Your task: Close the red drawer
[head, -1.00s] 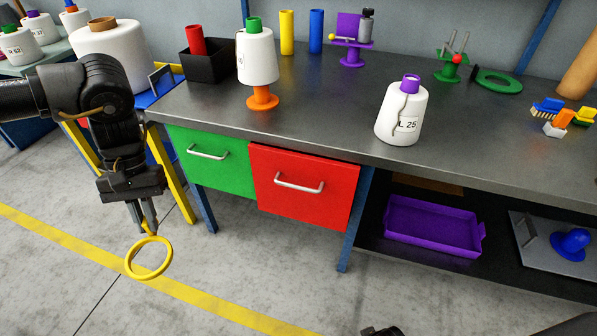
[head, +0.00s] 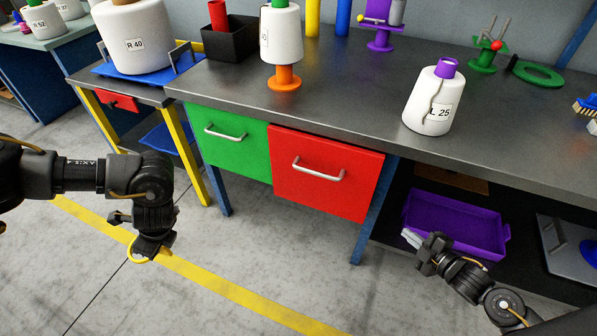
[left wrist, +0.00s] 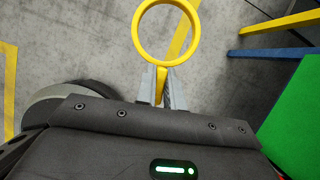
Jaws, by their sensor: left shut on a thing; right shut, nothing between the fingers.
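The red drawer (head: 325,185) is under the workbench, right of the green drawer (head: 232,143). Its front has a silver bar handle (head: 318,169) and appears to stand slightly forward of the green front. My right gripper (head: 410,239) is shut and empty, below and right of the red drawer, apart from it and in front of the purple tray. My left gripper (head: 148,246) is shut on a yellow ring (head: 131,252), low over the floor left of the drawers. The ring also shows in the left wrist view (left wrist: 136,34).
The purple tray (head: 465,222) lies on the lower shelf. A blue bench leg (head: 375,215) stands right of the red drawer. A side table with yellow legs (head: 187,150) stands at left, with a smaller red drawer front (head: 118,102). The floor before the drawers is clear.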

